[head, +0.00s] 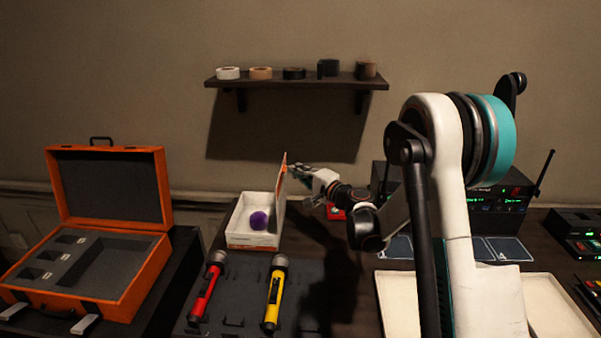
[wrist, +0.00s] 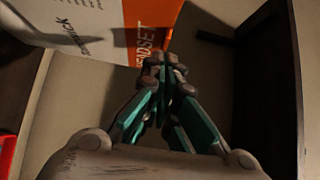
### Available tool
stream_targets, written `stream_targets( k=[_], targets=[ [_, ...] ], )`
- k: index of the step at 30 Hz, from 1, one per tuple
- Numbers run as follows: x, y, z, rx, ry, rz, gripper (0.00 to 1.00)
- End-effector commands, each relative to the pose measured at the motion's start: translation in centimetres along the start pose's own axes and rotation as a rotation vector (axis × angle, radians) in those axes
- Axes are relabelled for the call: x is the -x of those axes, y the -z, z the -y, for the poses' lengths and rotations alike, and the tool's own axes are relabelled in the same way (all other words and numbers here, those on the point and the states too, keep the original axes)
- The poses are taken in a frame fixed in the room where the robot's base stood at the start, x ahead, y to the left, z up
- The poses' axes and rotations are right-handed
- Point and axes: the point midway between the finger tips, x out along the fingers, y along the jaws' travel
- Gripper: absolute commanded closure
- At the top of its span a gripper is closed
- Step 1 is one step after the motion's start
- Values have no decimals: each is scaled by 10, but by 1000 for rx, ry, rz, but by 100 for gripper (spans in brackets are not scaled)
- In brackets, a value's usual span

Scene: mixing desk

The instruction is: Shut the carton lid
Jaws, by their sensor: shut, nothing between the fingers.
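The white carton (head: 236,228) stands on the desk, open, with a purple ball-like thing (head: 259,220) inside. Its lid (head: 281,186) stands up along the carton's right side, with an orange edge at the top. My gripper (head: 295,170) is shut and empty, at the right of the lid near its top edge. In the wrist view, the lid's white and orange printed face (wrist: 110,28) is just beyond the closed fingertips of my gripper (wrist: 163,65). I cannot tell whether the fingertips touch the lid.
An open orange case (head: 151,279) is at the left. A shelf (head: 297,82) with tape rolls hangs above. A cream tray (head: 398,301) is at the right.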

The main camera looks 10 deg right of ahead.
Motion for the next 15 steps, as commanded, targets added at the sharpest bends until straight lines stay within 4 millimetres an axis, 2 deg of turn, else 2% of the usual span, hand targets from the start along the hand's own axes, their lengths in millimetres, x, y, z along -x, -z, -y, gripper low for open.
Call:
stream_targets(
  k=[8, 15],
  targets=[
    [-4, -4, 3, 20, -21, 1, 100],
    [-20, -21, 10, 109, -109, 3, 100]
  ],
)
